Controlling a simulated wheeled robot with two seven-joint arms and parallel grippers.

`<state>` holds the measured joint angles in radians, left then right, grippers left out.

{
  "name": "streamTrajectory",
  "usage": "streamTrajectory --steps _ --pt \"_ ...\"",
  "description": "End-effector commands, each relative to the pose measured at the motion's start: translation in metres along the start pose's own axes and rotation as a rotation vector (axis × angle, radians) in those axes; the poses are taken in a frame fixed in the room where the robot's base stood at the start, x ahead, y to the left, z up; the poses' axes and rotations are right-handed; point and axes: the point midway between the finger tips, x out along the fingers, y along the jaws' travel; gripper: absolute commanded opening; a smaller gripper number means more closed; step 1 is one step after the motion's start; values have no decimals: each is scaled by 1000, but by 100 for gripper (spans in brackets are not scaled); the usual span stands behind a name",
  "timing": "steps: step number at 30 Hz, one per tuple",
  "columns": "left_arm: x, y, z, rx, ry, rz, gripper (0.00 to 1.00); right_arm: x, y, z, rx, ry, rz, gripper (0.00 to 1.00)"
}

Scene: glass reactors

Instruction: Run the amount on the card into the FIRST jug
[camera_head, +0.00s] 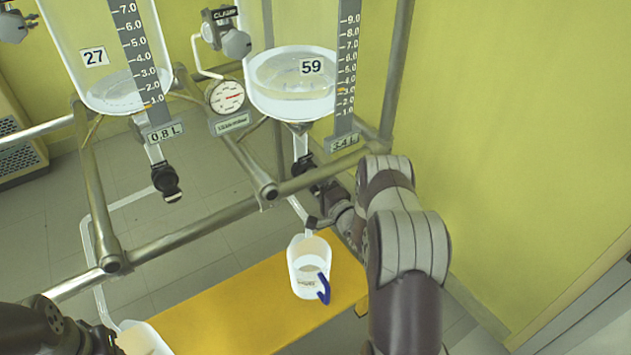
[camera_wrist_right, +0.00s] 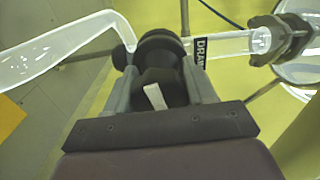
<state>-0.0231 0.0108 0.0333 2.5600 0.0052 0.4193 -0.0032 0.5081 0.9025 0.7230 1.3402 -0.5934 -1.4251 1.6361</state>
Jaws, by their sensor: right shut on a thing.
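Reactor 59 (camera_head: 290,85) is a glass vessel holding clear liquid, with a numbered scale (camera_head: 347,60) and a card (camera_head: 342,143) reading about 3.4 L, its first digit partly hard to read. Below it is a dark drain valve (camera_head: 305,170). My right gripper (camera_head: 325,197) is at this valve. In the right wrist view it is shut on the dark valve knob (camera_wrist_right: 160,82), which has a white mark. A white jug (camera_head: 308,262) with a blue handle stands under the outlet, seemingly with a little liquid inside.
Reactor 27 (camera_head: 105,60) has a card (camera_head: 163,133) reading 0.8 L and its own drain valve (camera_head: 166,180). A second jug (camera_head: 143,340) is partly cut off at the bottom. Metal rails (camera_head: 190,236) cross before the vessels. The yellow bench (camera_head: 220,310) is clear between the jugs.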

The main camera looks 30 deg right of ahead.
Motion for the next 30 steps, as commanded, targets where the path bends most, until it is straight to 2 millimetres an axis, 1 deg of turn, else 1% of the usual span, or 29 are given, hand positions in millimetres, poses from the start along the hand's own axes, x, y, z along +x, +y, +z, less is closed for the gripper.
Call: streamTrajectory --steps 3,9,25,26,27,28,30 --pt "-3 0 0 0 0 0 43 -1 1 1 57 0 5 23" --pt "-4 0 0 0 0 0 43 -1 2 1 116 0 5 23" --pt "-4 0 -1 0 0 0 43 -1 2 1 140 0 5 23" --pt "-4 0 -1 0 0 0 43 -1 2 1 140 0 5 57" --pt "-4 0 0 0 0 0 43 -1 2 1 140 -1 5 70" --pt "-4 0 0 0 0 0 43 -1 2 1 140 -1 5 78" --pt "-4 0 0 0 0 0 43 -1 2 1 139 0 4 78"
